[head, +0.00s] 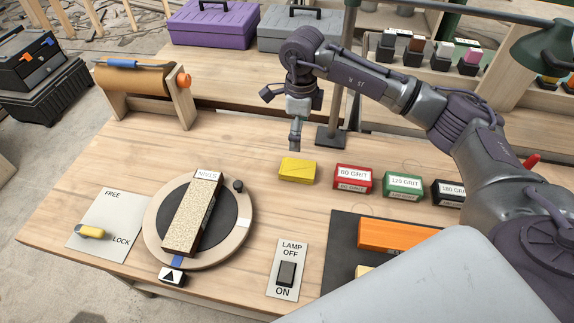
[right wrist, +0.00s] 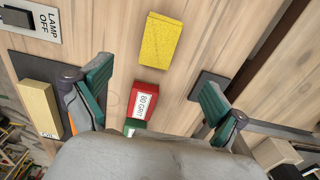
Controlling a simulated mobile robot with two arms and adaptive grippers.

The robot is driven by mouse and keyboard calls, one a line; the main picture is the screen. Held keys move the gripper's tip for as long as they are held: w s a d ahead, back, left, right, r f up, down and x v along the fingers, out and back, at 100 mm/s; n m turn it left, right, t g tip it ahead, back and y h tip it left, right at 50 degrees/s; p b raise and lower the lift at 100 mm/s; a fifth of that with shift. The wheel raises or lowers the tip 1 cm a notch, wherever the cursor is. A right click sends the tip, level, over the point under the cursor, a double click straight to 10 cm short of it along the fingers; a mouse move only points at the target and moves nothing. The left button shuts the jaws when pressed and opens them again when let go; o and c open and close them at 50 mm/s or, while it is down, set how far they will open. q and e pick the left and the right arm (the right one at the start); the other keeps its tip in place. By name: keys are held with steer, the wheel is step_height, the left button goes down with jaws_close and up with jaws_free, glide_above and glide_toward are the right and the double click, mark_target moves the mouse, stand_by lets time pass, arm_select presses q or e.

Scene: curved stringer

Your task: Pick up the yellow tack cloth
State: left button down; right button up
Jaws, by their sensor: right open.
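The yellow tack cloth (head: 297,170) is a small flat yellow block on the wooden table, left of the red 80 grit box. It also shows in the right wrist view (right wrist: 160,45), at the top, beyond my fingertips. My right gripper (head: 296,136) hangs just above and behind the cloth in the head view, apart from it. In the right wrist view its two green-padded fingers (right wrist: 155,85) are spread wide with nothing between them touching. My left gripper is not in view.
The red 80 grit box (head: 352,180), green 120 grit box (head: 402,186) and black 180 grit box (head: 449,193) stand in a row to the right. A lamp post base (head: 330,136) stands close behind the cloth. A turntable (head: 153,222) is at left.

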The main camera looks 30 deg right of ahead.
steer(key=p, duration=0.1)
glide_above(298, 168)
steer(key=f, duration=0.5)
steer(key=shift+s+d, duration=0.1)
steer(key=shift+d, duration=0.1)
step_height(298, 168, down, 2)
steer(key=shift+f, duration=0.15)
steer(key=shift+a+f, duration=0.15)
steer(key=shift+f, duration=0.35)
steer(key=shift+f+p, duration=0.4)
steer(key=shift+p, duration=0.15)
step_height(298, 168, down, 4)
steer(key=shift+r+p, duration=0.2)
steer(key=shift+p, duration=0.35)
steer(key=shift+f, duration=0.35)
steer(key=c, duration=1.2)
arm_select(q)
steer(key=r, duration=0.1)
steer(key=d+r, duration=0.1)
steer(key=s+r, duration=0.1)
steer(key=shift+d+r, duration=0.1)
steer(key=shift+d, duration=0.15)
arm_select(e)
steer(key=shift+r, duration=0.2)
